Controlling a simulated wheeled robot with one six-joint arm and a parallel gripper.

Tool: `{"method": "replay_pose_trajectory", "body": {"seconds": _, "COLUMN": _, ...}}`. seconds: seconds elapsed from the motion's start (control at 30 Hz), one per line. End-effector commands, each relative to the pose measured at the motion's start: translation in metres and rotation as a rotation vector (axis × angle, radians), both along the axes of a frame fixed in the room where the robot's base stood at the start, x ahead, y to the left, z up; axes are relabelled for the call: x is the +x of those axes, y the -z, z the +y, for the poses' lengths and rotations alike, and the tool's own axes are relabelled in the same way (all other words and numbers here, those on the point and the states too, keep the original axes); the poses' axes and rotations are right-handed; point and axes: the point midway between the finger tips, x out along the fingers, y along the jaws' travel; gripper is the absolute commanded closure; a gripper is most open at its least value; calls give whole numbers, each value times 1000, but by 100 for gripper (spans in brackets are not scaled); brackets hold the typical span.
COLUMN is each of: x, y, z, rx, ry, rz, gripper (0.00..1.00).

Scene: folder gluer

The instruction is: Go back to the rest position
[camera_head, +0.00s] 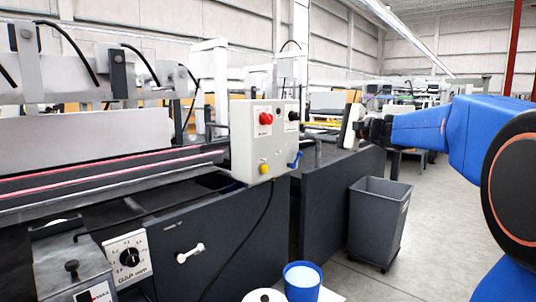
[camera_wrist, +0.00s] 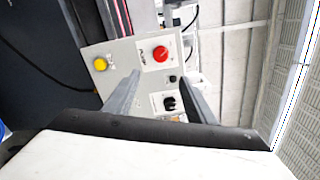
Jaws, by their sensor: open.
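My gripper (camera_wrist: 163,82) shows in the wrist view with its two grey fingers apart and nothing visible between them. Beyond the fingers is a pale control box (camera_wrist: 122,56) with a red button (camera_wrist: 160,53), a yellow button (camera_wrist: 100,64) and a black knob (camera_wrist: 169,103). In the head view, the wrist end of my blue arm reaches in from the right towards the control box (camera_head: 247,140). My fingers are small and hard to make out there. They appear apart from the box.
The long folder gluer (camera_head: 80,135) fills the left, with a gap dial (camera_head: 130,257) and a white handle (camera_head: 190,253) low on its front. A grey bin (camera_head: 378,215) stands on the floor near a blue container (camera_head: 302,285). Open floor (camera_head: 425,230) lies right of the bin.

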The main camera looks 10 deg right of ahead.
Motion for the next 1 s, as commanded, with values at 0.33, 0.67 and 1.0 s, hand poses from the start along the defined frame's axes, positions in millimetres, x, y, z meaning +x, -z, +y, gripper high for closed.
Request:
{"method": "replay_pose_trajectory", "body": {"seconds": 0.33, "x": -77, "y": 76, "z": 72, "rx": -303, "ry": -112, "rz": 97, "gripper": 50}}
{"method": "replay_pose_trajectory", "body": {"seconds": 0.67, "x": -220, "y": 211, "z": 118, "rx": -833, "ry": -314, "rz": 200, "gripper": 50}}
{"method": "replay_pose_trajectory", "body": {"seconds": 1.0, "x": -357, "y": 332, "z": 87, "rx": -1398, "ry": -523, "rz": 224, "gripper": 50}}
